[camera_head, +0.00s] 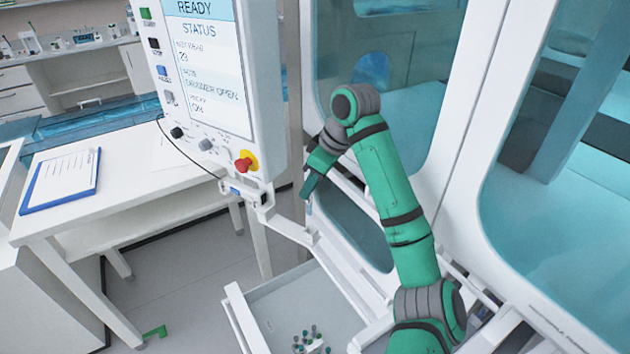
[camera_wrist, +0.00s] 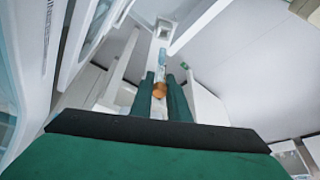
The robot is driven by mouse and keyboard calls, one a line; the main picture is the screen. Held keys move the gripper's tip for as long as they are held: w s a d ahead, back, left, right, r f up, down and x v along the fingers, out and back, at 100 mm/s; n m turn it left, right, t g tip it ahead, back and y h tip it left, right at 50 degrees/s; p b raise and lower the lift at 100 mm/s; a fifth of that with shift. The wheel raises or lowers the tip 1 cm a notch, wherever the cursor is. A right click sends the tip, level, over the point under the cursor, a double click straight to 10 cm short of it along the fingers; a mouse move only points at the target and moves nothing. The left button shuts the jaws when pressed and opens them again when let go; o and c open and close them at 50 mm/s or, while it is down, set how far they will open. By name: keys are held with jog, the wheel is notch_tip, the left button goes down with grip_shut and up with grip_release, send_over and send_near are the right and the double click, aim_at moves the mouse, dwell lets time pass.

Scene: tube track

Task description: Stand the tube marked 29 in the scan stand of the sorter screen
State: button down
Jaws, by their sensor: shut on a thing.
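In the wrist view my gripper (camera_wrist: 160,92) is shut on a tube with an orange cap (camera_wrist: 159,90). The tube's pale blue body points away from me, and no number on it is readable. Beyond its far end is a small white square holder (camera_wrist: 166,29), which looks like the scan stand; I cannot tell whether they touch. A white bracket (camera_head: 285,228) extends below the screen.
An open drawer (camera_head: 275,300) below holds several small capped tubes (camera_head: 308,342). Glass cabinet panels (camera_head: 420,60) stand close behind my arm. A white table (camera_head: 130,170) with a blue clipboard (camera_head: 62,180) is at left. Grey floor (camera_head: 190,255) lies between.

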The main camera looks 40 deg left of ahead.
send_over(311, 216)
jog(key=shift+w+a+f, duration=0.1)
jog(key=shift+a+f, duration=0.05)
jog(key=shift+f, duration=2.15)
jog(key=shift+f, duration=1.65)
jog(key=c, duration=1.6)
grip_release()
jog(key=v, duration=1.1)
